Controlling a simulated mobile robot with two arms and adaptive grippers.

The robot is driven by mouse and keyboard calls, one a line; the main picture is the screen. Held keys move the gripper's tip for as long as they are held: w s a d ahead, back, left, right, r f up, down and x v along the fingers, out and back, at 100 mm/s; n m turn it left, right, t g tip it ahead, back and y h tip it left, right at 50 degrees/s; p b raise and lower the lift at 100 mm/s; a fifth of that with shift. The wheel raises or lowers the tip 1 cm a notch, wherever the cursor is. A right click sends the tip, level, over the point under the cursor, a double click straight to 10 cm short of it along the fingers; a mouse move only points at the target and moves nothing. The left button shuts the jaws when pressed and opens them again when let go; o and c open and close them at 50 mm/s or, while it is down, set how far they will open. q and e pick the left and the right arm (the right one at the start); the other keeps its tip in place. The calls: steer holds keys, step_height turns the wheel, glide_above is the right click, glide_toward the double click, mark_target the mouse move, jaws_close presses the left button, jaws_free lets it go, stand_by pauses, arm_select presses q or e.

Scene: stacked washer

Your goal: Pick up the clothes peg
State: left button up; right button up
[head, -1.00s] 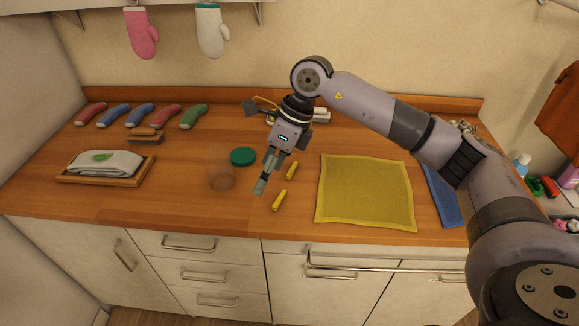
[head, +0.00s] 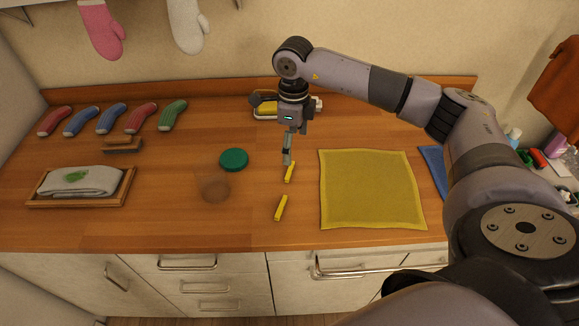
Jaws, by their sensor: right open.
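Two yellow clothes pegs lie on the wooden counter. The nearer peg (head: 281,208) lies in the open, left of the yellow cloth. The farther peg (head: 290,173) lies just behind it, and its upper end is close to my right gripper's fingertips. My right gripper (head: 287,162) points down over the counter at the farther peg, open and with nothing seen between its fingers. I cannot tell whether the fingertips touch that peg. My left gripper is not in view.
A yellow cloth (head: 370,190) lies to the right of the pegs. A clear jar (head: 214,188) and a green lid (head: 234,160) stand to the left. A brush (head: 123,145), several socks (head: 112,118) and a wooden tray (head: 128,186) with a folded towel lie farther left.

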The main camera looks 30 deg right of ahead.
mark_target(290, 169)
step_height(290, 169, down, 3)
steer(key=shift+w+p, duration=0.15)
steer(key=shift+p, duration=0.15)
steer(key=shift+f, duration=0.55)
steer(key=shift+a+f+p, duration=0.1)
steer(key=shift+f+p, duration=0.15)
steer(key=shift+p, duration=0.15)
steer(key=f, duration=0.1)
steer(key=f+p, duration=0.1)
steer(key=f, duration=0.1)
steer(key=shift+w+a+f+p, duration=0.1)
steer(key=shift+w+f+p, duration=0.2)
steer(key=shift+f+p, duration=0.05)
steer(key=shift+f, duration=0.5)
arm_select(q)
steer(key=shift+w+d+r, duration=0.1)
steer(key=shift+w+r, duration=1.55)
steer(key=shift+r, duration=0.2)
arm_select(e)
steer(key=c, duration=0.8)
